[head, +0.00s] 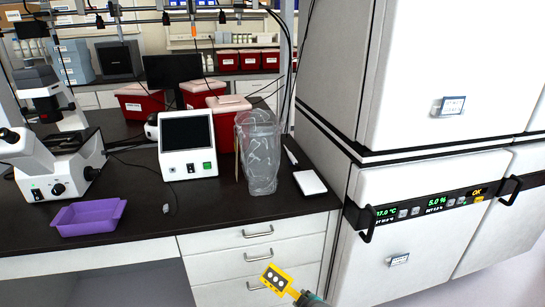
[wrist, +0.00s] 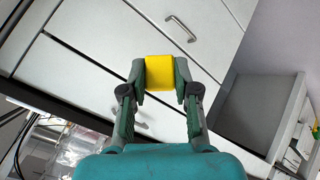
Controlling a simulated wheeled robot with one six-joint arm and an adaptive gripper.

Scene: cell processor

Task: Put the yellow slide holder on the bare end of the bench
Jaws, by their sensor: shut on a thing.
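The yellow slide holder (head: 276,279) shows at the bottom of the head view, a small flat yellow piece with a dark panel and pale round spots. My gripper (head: 298,294) is shut on it and holds it in the air in front of the white drawers. In the wrist view the yellow slide holder (wrist: 160,72) sits between both fingertips of my gripper (wrist: 160,78). The dark bench top (head: 210,212) lies above and behind it in the head view. The holder is apart from the bench.
A purple tray (head: 90,217), a white device with a screen (head: 187,145), a clear bag-like container (head: 260,160) and a white flat device (head: 309,183) stand on the bench. A microscope (head: 55,165) is at left. Tall white incubators (head: 430,200) stand at right. The bench's front middle is clear.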

